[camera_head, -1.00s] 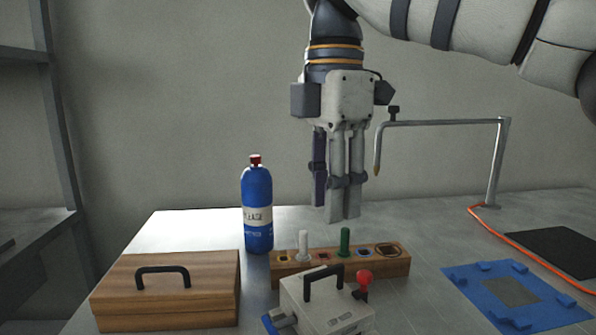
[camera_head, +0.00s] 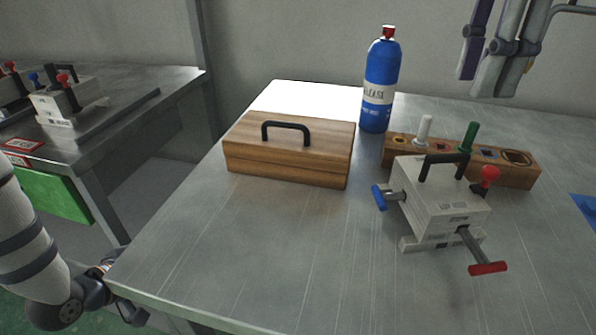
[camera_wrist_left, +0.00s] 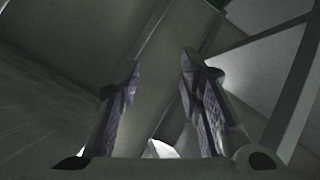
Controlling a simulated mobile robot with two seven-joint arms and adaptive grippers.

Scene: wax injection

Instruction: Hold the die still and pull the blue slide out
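The die (camera_head: 437,208), a pale grey block with a black carry handle on top, stands on the metal table at the right of the head view. The blue slide (camera_head: 379,198) sticks out of its left side as a blue-ended handle. A red-ended slide (camera_head: 487,268) sticks out at its front right. My right gripper (camera_head: 490,85) hangs above and behind the die, its fingers apart and empty, partly cut off by the picture edge. My left gripper's two purple-padded fingers stand apart in the left wrist view (camera_wrist_left: 160,75), with nothing between them. My left arm is low, beside the table's left edge.
A wooden box (camera_head: 285,160) with a black handle stands left of the die. A blue bottle (camera_head: 379,85) and a wooden holder (camera_head: 518,172) with pegs stand behind. The table front is clear. Another table (camera_head: 140,95) with a similar die is at the far left.

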